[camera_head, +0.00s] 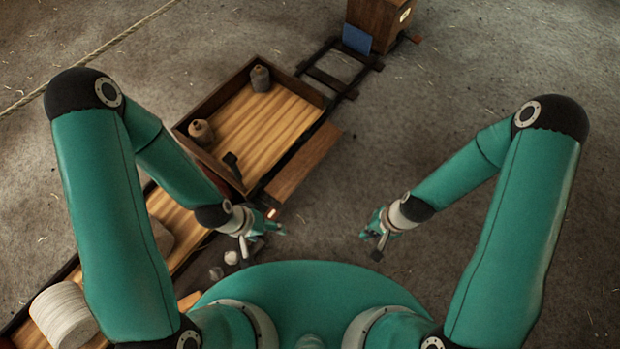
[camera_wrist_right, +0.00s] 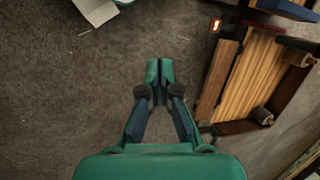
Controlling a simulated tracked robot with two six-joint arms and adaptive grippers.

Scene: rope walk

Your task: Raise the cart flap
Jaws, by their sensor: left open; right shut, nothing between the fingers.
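The cart (camera_head: 218,80) is a shallow wooden tray with dark walls and a slatted pale floor, left of centre in the head view. Its flap (camera_head: 303,163) is a brown board along the cart's right side, leaning outward and down from the floor edge. The cart (camera_wrist_right: 212,128) and flap (camera_wrist_right: 217,80) also show at right in the right wrist view. My left gripper (camera_head: 273,232) is open just below the flap's near end, apart from it. My right gripper (camera_head: 371,237) is shut and empty over bare floor, right of the flap; its fingers (camera_wrist_right: 159,72) meet in the wrist view.
Two bobbins (camera_head: 260,78) (camera_head: 200,132) and a small dark object (camera_head: 233,166) are in the cart. A glowing orange spot (camera_head: 271,213) is by the flap's near end. Dark rails (camera_head: 328,78) lead to a wooden box (camera_head: 378,22). Floor right of the flap is clear.

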